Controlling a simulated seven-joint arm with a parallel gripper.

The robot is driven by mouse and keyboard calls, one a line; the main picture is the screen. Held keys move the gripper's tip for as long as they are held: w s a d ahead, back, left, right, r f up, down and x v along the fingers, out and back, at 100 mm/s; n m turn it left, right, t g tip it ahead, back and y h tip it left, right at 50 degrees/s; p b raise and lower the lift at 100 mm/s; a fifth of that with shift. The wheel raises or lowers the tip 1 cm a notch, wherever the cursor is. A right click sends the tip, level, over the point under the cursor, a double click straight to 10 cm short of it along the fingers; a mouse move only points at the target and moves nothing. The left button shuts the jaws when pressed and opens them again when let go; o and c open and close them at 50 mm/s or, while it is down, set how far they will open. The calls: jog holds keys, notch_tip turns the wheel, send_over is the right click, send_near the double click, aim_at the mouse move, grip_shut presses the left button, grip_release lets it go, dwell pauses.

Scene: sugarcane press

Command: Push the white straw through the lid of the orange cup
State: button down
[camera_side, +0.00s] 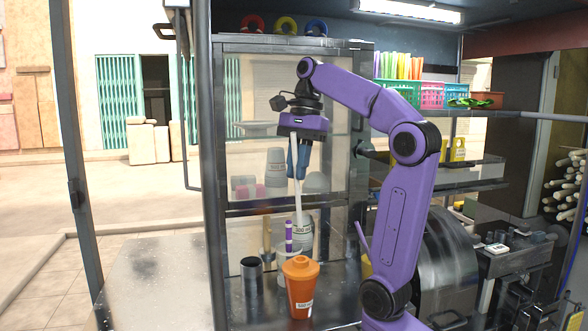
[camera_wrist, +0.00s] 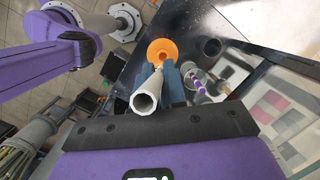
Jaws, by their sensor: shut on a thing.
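The orange cup (camera_side: 300,296) with its orange domed lid (camera_side: 300,266) stands upright on the metal counter.
A dark metal cup (camera_side: 251,273) stands left of the orange cup. A glass panel backs the counter. The counter's left part (camera_side: 160,285) is clear.

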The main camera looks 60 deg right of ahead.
jog(key=m, duration=0.2)
jog(key=d+m+t, duration=0.1)
jog(key=m, duration=0.3)
jog(key=shift+s+d, duration=0.15)
jog(key=shift+d, duration=0.2)
notch_tip(320, 180, down, 6)
jog(key=d+m+t, duration=0.1)
jog(key=m+t, duration=0.1)
jog(key=m, duration=0.4)
jog(key=shift+d+f+m+t, duration=0.15)
jog(key=shift+d+m+t, duration=0.15)
jog(key=shift+d+t, duration=0.1)
jog(key=shift+w, duration=0.2)
jog(key=shift+f, duration=0.1)
jog(key=shift+f, duration=6.65)
